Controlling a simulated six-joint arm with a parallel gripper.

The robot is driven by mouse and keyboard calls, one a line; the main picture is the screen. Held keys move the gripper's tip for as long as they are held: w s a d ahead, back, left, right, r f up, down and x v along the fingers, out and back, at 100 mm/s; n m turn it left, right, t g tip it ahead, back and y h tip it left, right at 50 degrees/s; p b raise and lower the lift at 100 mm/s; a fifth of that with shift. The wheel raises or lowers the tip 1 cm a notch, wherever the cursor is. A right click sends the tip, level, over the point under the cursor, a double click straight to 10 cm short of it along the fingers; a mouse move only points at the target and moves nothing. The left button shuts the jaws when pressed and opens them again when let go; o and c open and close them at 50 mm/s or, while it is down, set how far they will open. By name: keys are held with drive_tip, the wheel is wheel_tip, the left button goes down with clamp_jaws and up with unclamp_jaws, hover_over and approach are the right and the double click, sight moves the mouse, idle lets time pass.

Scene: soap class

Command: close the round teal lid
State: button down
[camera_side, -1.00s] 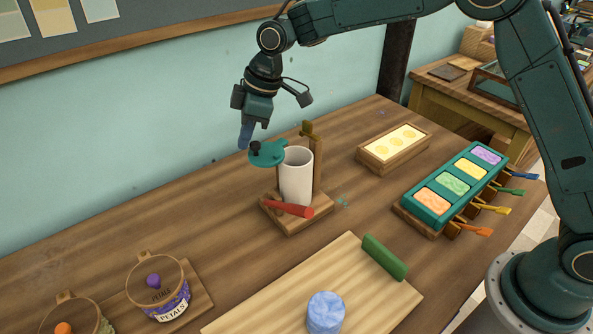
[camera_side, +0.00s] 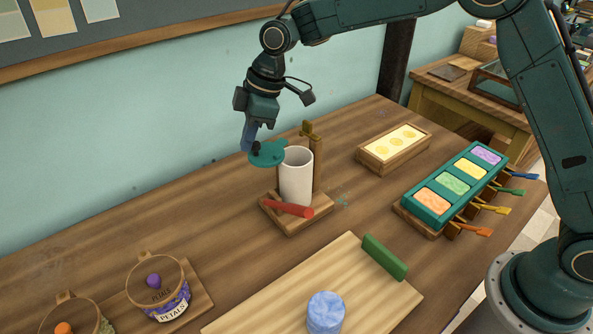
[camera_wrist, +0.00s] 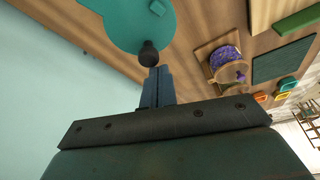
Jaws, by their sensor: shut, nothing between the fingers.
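The round teal lid (camera_side: 268,154) is swung out to the left of the white cup (camera_side: 296,177), whose mouth is uncovered. The lid has a dark knob (camera_side: 255,148) near its outer edge. My gripper (camera_side: 248,138) is shut and empty, its blue fingers just left of and behind the knob. In the wrist view, the shut fingertips (camera_wrist: 158,80) lie right at the dark knob (camera_wrist: 148,55), with the teal lid (camera_wrist: 138,22) beyond. I cannot tell whether they touch it.
The cup stands on a wooden base (camera_side: 297,217) with a post (camera_side: 311,145) behind it and a red handle (camera_side: 288,208) in front. A wooden box with yellow rounds (camera_side: 393,150) and a teal mold (camera_side: 452,190) stand right. The petals jar (camera_side: 160,290) stands front left.

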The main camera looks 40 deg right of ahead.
drive_tip(key=shift+s+d+n, duration=0.15)
drive_tip(key=shift+s+n, duration=0.3)
drive_tip(key=shift+n, duration=0.15)
drive_tip(key=shift+s+d+n+g, duration=0.25)
drive_tip(key=shift+s+n+g, duration=0.35)
drive_tip(key=shift+s+n, duration=0.45)
drive_tip(key=s+d+n+g, duration=0.3)
drive_tip(key=s+d+n, duration=0.1)
drive_tip(key=n, duration=0.5)
drive_tip(key=shift+d, duration=0.6)
drive_tip(key=shift+s+d, duration=0.15)
drive_tip(key=shift+d, duration=0.15)
drive_tip(key=shift+w, duration=0.2)
